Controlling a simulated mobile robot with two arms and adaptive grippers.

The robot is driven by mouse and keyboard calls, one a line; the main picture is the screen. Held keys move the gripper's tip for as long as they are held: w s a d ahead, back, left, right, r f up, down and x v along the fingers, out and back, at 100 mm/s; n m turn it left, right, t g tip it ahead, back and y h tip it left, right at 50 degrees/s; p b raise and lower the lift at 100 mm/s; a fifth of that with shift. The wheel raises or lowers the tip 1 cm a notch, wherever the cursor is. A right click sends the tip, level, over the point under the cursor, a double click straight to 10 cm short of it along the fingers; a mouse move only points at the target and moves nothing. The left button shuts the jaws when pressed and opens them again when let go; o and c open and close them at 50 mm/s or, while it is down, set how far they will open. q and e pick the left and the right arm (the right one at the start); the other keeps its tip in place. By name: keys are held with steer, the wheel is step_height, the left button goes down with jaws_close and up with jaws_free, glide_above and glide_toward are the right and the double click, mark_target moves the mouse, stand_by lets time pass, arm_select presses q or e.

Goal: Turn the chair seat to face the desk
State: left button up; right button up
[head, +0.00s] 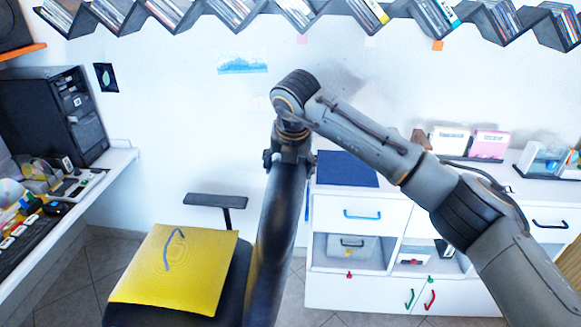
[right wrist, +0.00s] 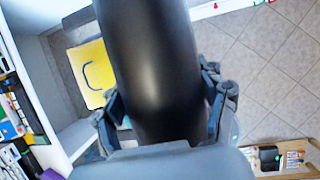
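The chair has a dark seat (head: 160,316) with a yellow square pad (head: 180,265) bearing a blue-grey curved mark. A black armrest (head: 216,200) shows behind the pad. The tall black backrest (head: 276,235) stands at the right side of the seat, so the seat faces left, towards the white desk (head: 75,215). My right gripper (head: 288,157) reaches down onto the top of the backrest. In the right wrist view its fingers lie on both sides of the black backrest (right wrist: 150,65), apparently touching it. My left gripper is not in view.
A black computer tower (head: 50,115) and several small items stand on the desk at the left. A white cabinet (head: 345,205) with drawers is at the right, behind the chair. A zigzag disc shelf (head: 320,12) runs along the wall above. Tiled floor shows around the chair.

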steer(key=shift+r, duration=0.1)
steer(key=v, duration=1.2)
